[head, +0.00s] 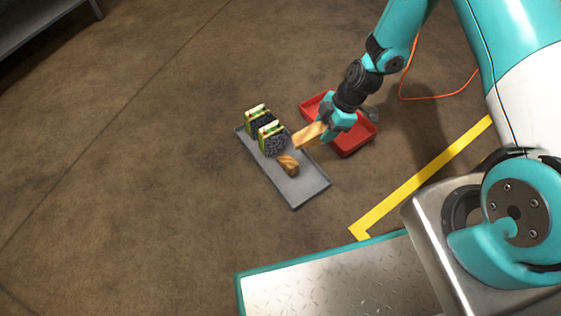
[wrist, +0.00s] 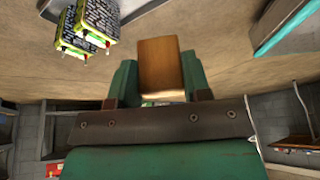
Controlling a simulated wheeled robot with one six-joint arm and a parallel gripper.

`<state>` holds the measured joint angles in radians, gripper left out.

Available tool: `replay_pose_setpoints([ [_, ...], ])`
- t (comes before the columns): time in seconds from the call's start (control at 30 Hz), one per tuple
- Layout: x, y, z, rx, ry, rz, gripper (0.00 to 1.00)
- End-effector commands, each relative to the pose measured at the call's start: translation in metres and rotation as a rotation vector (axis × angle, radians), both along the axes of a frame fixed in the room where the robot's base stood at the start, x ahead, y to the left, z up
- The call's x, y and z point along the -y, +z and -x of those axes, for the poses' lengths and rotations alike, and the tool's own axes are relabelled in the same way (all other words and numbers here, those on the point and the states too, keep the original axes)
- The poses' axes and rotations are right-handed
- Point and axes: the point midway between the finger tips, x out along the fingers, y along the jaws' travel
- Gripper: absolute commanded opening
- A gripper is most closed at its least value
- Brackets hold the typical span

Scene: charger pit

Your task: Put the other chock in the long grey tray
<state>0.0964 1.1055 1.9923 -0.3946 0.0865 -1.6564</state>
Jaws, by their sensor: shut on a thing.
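My gripper (head: 328,131) is shut on a wooden chock (head: 309,136), held above the gap between the long grey tray and the red tray. The held chock (wrist: 160,64) fills the space between my fingers in the wrist view. The long grey tray (head: 302,191) lies on the floor, left of the red tray. A second brown wooden chock (head: 288,165) lies in the middle of the grey tray. Two dark packs with green and white edges stand at its far end; the nearer pack (head: 272,139) is beside that chock. The near end of the tray is bare.
A red tray (head: 357,146) sits below my gripper, holding something dark grey that is partly hidden. An orange cable (head: 436,98) lies on the floor behind. A yellow floor line (head: 420,182) runs at the right. The floor at left is clear.

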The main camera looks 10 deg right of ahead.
Motion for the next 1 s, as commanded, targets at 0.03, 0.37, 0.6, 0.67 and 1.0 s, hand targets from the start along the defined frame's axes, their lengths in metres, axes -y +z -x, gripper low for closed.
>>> replay_pose_setpoints([
  [0.03,-0.004,-0.015,0.004,0.0,0.096,0.0,0.19],
  [0.37,-0.01,-0.059,0.015,0.001,0.356,0.001,0.19],
  [0.6,-0.01,-0.13,0.015,0.002,0.352,0.002,0.19],
  [0.67,-0.009,-0.146,0.015,0.002,0.352,0.002,0.19],
  [1.0,-0.009,-0.189,0.014,0.005,0.35,0.003,0.19],
])
